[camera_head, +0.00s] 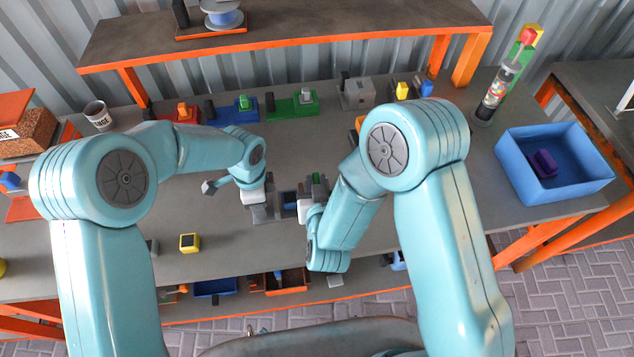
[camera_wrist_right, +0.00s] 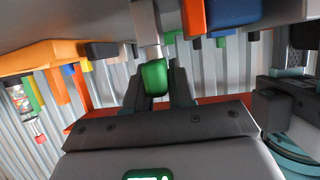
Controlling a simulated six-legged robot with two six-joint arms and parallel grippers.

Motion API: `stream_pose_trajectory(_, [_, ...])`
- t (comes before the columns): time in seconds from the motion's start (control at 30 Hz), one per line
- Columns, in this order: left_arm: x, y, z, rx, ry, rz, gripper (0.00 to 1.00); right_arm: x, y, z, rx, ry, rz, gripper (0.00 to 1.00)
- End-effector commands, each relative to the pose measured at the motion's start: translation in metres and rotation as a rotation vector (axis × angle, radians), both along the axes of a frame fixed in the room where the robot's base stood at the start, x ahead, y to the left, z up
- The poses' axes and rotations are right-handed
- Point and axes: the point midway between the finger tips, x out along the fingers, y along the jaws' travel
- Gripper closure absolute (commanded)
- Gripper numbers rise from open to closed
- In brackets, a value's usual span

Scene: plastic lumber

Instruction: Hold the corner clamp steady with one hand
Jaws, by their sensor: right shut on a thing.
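The corner clamp appears as a small dark, bluish piece (camera_head: 289,200) on the worktable between my two grippers, in the middle of the head view. My right gripper (camera_head: 317,184) is at its right side, with a green part between its dark fingers. In the right wrist view, the right gripper (camera_wrist_right: 155,88) is shut on this green part (camera_wrist_right: 154,77), below a pale grey post. I cannot see clearly how the green part joins the clamp. My left gripper (camera_head: 264,212) is low at the clamp's left side; its finger gap is too small to make out.
Red, blue and green fixtures (camera_head: 292,105) line the back of the worktable (camera_head: 215,265). A blue bin (camera_head: 510,165) with a purple piece stands at the right. A yellow block (camera_head: 189,242) lies near the front edge.

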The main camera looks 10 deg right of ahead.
Motion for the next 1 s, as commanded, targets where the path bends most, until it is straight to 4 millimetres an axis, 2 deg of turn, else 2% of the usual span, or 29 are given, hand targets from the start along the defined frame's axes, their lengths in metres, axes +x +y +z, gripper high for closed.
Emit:
stream_pose_trajectory(0.5, [-0.0017,-0.0008,-0.0007,0.001,0.004,-0.005,1.00,0.0014,0.0012,0.0008,0.003,-0.005,-0.394,1.00])
stream_pose_trajectory(1.0, [-0.0018,-0.0002,-0.0009,0.002,0.005,-0.004,1.00,0.0004,0.0002,0.0006,0.003,-0.002,-0.515,1.00])
